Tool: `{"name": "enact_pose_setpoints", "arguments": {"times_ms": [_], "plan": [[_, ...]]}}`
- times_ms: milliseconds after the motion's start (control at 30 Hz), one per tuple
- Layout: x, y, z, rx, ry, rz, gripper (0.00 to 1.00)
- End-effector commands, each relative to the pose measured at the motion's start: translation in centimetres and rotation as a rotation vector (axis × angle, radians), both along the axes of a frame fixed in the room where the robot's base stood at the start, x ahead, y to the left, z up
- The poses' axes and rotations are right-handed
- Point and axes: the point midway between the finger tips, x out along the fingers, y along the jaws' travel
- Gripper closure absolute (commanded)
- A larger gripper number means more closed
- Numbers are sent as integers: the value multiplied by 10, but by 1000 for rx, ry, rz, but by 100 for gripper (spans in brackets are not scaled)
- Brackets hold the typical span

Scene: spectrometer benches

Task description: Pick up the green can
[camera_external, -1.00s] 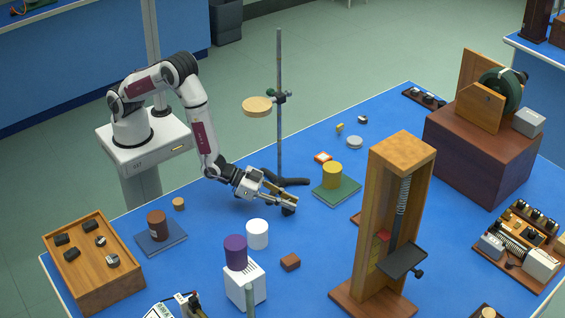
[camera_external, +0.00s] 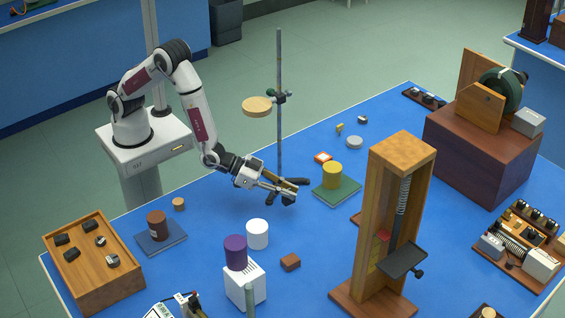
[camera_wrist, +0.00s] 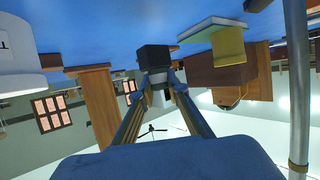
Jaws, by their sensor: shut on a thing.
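My gripper (camera_external: 290,191) is above the blue table beside the stand's foot. In the wrist view my gripper (camera_wrist: 157,78) is shut on a small dark thing (camera_wrist: 154,54), held at the fingertips. It looks almost black there, and I cannot tell whether it is the green can. In the external view the fingers and the dark stand foot make it hard to make out. No plainly green can shows. A yellow can (camera_external: 332,175) stands on a green book (camera_external: 340,192), right of my gripper.
The metal stand (camera_external: 279,100) with a round wooden disc (camera_external: 257,106) rises just behind my gripper. A tall wooden frame (camera_external: 378,205) stands to the right. White (camera_external: 257,234) and purple (camera_external: 235,252) cans are in front.

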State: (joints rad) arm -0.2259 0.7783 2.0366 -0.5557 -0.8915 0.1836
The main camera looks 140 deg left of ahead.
Motion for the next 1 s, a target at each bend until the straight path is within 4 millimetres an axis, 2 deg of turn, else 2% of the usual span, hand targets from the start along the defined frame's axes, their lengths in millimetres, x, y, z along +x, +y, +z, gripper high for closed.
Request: {"name": "enact_pose_setpoints", "arguments": {"times_ms": [133,400,633,1000], "plan": [[1,0,21,0,-3,1,100],[0,0,46,1,-2,1,100],[0,0,53,0,0,0,100],[0,0,53,1,-1,1,100]]}}
